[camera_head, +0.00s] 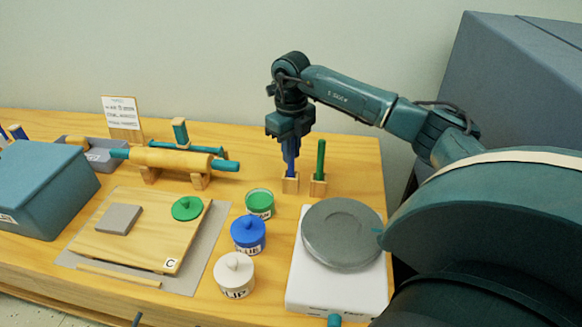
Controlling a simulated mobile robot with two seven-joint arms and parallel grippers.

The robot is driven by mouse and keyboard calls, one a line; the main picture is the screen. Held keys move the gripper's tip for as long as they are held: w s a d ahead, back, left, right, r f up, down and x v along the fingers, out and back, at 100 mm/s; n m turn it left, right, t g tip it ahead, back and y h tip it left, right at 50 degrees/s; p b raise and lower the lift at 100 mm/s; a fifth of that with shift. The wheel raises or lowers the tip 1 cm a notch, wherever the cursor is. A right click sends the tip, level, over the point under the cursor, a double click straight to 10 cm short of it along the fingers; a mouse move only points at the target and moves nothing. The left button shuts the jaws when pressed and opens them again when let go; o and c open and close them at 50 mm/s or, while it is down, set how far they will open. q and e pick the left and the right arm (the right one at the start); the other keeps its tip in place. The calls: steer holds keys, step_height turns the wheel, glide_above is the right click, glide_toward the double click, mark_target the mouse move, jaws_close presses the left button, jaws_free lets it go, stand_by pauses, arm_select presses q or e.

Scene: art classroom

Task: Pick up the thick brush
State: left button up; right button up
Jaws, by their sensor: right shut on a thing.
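My right gripper (289,148) points down at the back of the table, shut on the upper part of a blue-handled brush (291,168). The blue brush stands upright, its lower end in a small wooden holder (290,186); I cannot tell whether it has lifted at all. A green-handled brush (321,158) stands upright in a similar holder (318,189) just to the right, apart from the gripper. The gripper hides the blue brush's top, so I cannot compare the thickness of the two brushes. My left gripper is not in view.
In front stand a green jar (260,204), blue jar (248,235), white jar (234,275) and a white wheel unit with grey disc (341,235). Left are a rolling pin on a stand (172,159), a wooden board (120,243) and a teal box (42,189).

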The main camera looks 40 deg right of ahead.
jaws_close()
steer(key=shift+r, duration=0.1)
step_height(320, 180, up, 10)
steer(key=shift+f, duration=0.1)
stand_by(0.8)
